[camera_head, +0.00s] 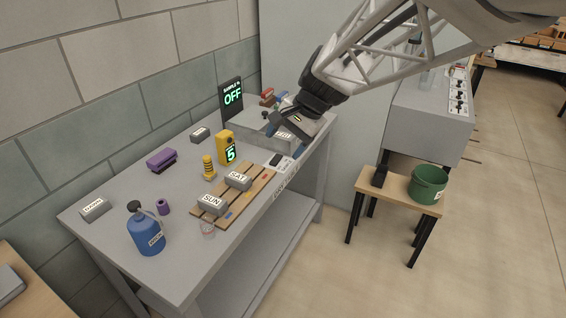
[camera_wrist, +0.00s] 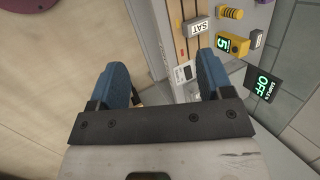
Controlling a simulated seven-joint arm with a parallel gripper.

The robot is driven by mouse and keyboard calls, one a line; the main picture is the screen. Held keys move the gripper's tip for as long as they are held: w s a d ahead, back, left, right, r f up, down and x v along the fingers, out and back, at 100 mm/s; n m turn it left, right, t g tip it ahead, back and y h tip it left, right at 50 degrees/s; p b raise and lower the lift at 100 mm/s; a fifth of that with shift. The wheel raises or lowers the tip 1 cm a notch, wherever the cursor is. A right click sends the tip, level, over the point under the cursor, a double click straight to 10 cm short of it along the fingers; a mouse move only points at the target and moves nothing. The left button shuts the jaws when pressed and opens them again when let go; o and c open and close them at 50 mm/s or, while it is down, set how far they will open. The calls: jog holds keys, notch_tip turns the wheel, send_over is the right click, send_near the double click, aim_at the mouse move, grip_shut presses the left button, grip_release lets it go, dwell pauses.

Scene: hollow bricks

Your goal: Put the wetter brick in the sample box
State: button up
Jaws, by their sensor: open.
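Two grey bricks, SUN (camera_head: 212,202) and SAT (camera_head: 238,180), sit side by side on a slatted wooden board (camera_head: 262,183). SAT also shows at the top of the wrist view (camera_wrist: 196,26). A yellow handheld meter (camera_head: 227,148) stands behind them, its green display reading 5. A low grey box (camera_head: 240,131) stands at the table's far end by a black sign (camera_head: 232,98) reading SAMPLE % OFF; my gripper partly hides it. My gripper (camera_wrist: 163,80) is open and empty, its blue fingers apart, above the table's far right edge. Which brick is wetter cannot be told.
A blue bottle (camera_head: 148,232), a purple stapler-like object (camera_head: 161,159), a yellow ribbed post (camera_head: 209,167) and small grey labelled blocks (camera_head: 95,208) stand on the grey table (camera_head: 125,195). A small bench (camera_head: 380,191) with a green bucket (camera_head: 428,184) is at right.

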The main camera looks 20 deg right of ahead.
jog(key=s+f+n+h, duration=0.1)
jog(key=s+n+h, duration=0.4)
jog(key=s, duration=1.8)
jog(key=n, duration=0.4)
jog(key=shift+f, duration=0.2)
jog(key=shift+w+a, duration=0.1)
